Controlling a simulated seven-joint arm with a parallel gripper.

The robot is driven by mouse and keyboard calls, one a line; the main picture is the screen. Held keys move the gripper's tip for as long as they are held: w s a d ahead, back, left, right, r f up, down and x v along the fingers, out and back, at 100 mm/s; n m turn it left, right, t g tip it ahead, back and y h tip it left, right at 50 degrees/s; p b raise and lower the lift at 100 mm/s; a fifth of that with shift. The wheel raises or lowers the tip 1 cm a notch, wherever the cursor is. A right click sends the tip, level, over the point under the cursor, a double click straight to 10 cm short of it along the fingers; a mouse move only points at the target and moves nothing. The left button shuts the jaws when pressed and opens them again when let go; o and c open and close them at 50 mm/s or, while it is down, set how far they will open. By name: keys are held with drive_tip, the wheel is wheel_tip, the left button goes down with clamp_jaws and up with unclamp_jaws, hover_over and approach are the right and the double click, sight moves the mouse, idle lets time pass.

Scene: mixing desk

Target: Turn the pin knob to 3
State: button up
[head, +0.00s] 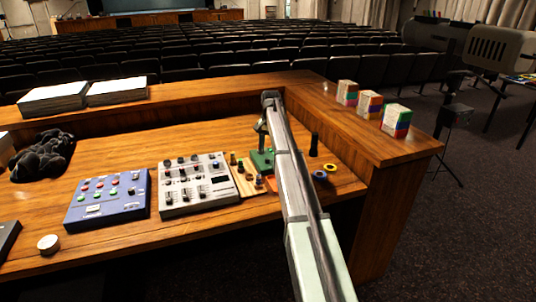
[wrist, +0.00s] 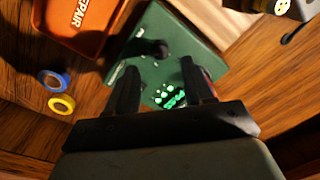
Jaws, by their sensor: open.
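A green box (wrist: 190,45) lies under my gripper (wrist: 158,68) in the wrist view. A black knob-like part (wrist: 154,48) stands on its face, beyond and between my fingertips; I cannot tell its setting. Glowing green marks (wrist: 170,97) show on the box between the fingers. My gripper is open, with nothing seen between its fingers. In the head view the green box (head: 262,161) sits on the desk beside my arm, with my gripper (head: 261,128) just above it. My arm hides part of the area to its right.
An orange tray marked REPAIR (wrist: 82,20) lies close to the box. Blue (wrist: 50,80) and yellow (wrist: 62,104) tape rolls lie nearby. A wooden board with knobs (head: 244,177), a grey mixer (head: 194,184) and a blue panel (head: 108,198) stand to the left. A black upright object (head: 314,145) stands right.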

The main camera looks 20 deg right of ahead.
sight(269, 159)
wheel_tip(269, 159, up, 8)
drive_tip(key=shift+d, duration=0.15)
drive_tip(key=shift+s, duration=0.1)
idle(0.5)
